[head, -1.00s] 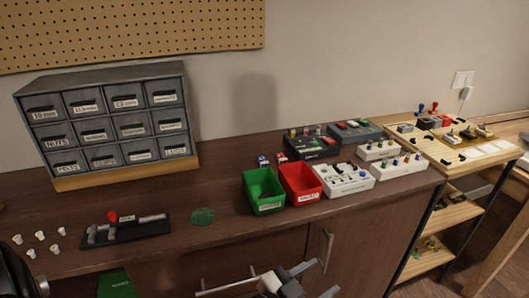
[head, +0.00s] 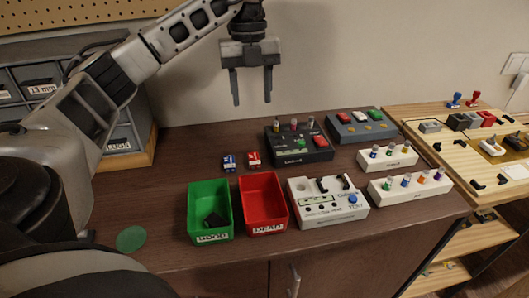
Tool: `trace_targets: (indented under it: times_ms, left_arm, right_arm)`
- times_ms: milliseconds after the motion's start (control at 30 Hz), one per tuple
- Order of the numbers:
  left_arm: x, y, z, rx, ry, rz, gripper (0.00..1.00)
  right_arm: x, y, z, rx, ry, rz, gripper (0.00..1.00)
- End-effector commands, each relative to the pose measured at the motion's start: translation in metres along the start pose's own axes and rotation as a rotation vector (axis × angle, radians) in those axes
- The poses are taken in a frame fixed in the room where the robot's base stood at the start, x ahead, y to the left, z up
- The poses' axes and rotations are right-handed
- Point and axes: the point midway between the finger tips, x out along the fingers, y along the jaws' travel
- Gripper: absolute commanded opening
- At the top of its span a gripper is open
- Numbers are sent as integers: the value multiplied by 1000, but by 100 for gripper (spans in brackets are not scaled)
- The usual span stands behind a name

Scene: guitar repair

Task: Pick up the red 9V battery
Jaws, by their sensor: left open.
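The red 9V battery (head: 254,158) is a small red block with a white marking. It lies on the brown bench top behind the red bin, next to a similar blue battery (head: 229,162) on its left. My left gripper (head: 252,101) points down with its two fingers apart and nothing between them. It appears in the air above and behind the batteries, in front of the wall. My right gripper is out of view.
A green bin (head: 190,212) holding a dark piece and a red bin (head: 276,211) stand in front of the batteries. Pedals (head: 298,154) and white boxes (head: 330,210) stand to the right. A grey drawer cabinet (head: 120,130) is behind my left arm.

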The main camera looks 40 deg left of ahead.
Motion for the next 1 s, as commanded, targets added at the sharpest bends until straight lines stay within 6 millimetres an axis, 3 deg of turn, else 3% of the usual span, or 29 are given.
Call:
trace_targets:
  times_ms: [233, 400, 767, 1000]
  left_arm:
    - [51, 2, 1, -7, 0, 11, 49]
    - [80, 3, 1, -7, -2, 11, 49]
    - [112, 2, 3, -6, -2, 8, 49]
    - [148, 2, 8, -5, -2, 8, 49]
  right_arm:
    - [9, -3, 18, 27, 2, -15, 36]
    - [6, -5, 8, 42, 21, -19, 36]
    - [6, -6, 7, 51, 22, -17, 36]
    - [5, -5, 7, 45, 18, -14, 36]
